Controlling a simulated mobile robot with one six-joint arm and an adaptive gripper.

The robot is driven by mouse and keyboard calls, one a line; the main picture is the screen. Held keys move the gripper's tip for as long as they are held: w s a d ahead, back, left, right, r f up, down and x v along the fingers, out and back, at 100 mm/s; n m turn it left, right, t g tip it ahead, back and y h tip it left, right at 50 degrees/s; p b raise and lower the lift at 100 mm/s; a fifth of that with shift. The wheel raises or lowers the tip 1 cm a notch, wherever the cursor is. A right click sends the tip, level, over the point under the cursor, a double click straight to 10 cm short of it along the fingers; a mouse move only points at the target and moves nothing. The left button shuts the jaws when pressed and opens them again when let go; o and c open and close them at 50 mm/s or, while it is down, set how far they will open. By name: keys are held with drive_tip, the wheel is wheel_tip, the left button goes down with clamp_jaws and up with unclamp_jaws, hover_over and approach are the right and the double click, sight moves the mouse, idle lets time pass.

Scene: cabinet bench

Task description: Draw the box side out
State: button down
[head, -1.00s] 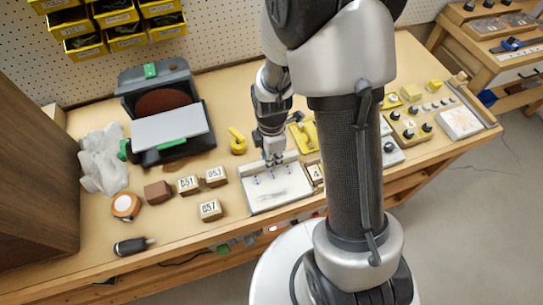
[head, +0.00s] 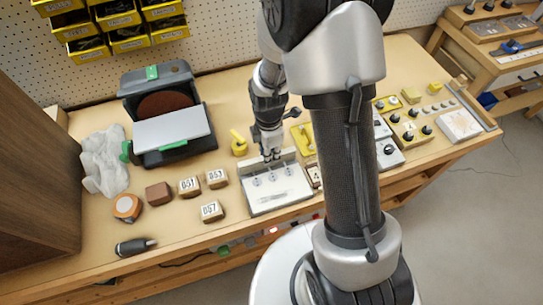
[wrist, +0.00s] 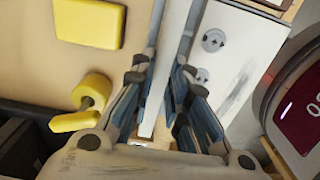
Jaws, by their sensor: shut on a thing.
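My gripper (head: 272,157) is at the back edge of a pale fixture plate (head: 275,192) near the bench's middle. In the wrist view my gripper (wrist: 164,82) has its fingers on either side of a thin pale upright panel, which looks like the box side (wrist: 172,40). It is shut on this panel. In the head view the box side (head: 250,168) stands along the plate's back edge, partly hidden by the fingers. The plate shows round screw heads (wrist: 213,40) on its face. How deep the panel sits is hidden.
Yellow parts (head: 239,143) and a dark sander (head: 170,120) lie to the left and behind. Numbered blocks (head: 211,211) stand left of the plate. A grey meter box (head: 386,150) is to the right. A round device with a red display (wrist: 305,100) shows at the wrist view's right.

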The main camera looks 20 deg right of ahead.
drive_tip(key=shift+w+r, duration=0.1)
drive_tip(key=shift+w, duration=0.25)
drive_tip(key=c, duration=1.8)
unclamp_jaws()
drive_tip(key=shift+o, duration=1.2)
drive_tip(key=shift+s, duration=0.1)
wheel_tip(320, 180, up, 12)
